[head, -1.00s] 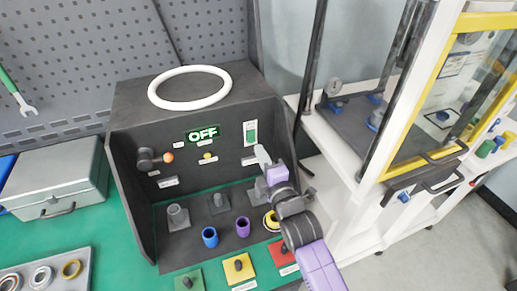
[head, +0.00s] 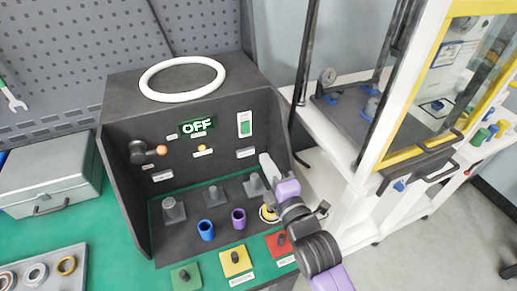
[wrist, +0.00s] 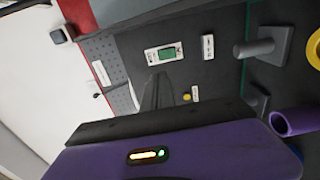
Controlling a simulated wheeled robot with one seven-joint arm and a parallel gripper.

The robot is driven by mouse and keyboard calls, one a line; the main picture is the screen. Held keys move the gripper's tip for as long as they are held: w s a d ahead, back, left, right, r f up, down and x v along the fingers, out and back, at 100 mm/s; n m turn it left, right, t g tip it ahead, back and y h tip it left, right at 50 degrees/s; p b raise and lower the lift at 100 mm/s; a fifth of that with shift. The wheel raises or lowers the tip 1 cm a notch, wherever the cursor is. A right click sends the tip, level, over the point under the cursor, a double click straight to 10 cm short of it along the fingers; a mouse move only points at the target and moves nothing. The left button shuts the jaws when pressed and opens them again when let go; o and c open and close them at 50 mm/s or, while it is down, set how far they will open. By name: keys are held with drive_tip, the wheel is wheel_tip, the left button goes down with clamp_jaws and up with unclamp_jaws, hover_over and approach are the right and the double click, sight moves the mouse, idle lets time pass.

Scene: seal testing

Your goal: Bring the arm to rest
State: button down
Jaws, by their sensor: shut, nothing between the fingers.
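My gripper (head: 265,160) is in front of the right part of the dark test box (head: 190,85) in the head view, held in the air below the green switch (head: 245,124). Its jaws are shut and empty. In the wrist view the shut fingers (wrist: 158,92) point toward the box's back panel, and the green switch (wrist: 164,54) shows beyond them. They look apart from the switch, with the panel behind. The display (head: 196,126) on the panel reads OFF.
A blue cup (head: 206,230) and a purple cup (head: 239,218) stand in the box, with grey posts behind. A white ring (head: 183,78) lies on top. A grey case (head: 50,177) stands left. A glass-fronted cabinet (head: 440,95) stands right, near my arm.

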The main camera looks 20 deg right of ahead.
drive_tip(key=s+m+g, duration=0.3)
drive_tip(key=s+m, duration=1.5)
drive_tip(key=s, duration=2.1)
drive_tip(key=shift+s+d+f, duration=0.15)
drive_tip(key=shift+d+f, duration=0.1)
drive_tip(key=shift+f, duration=0.2)
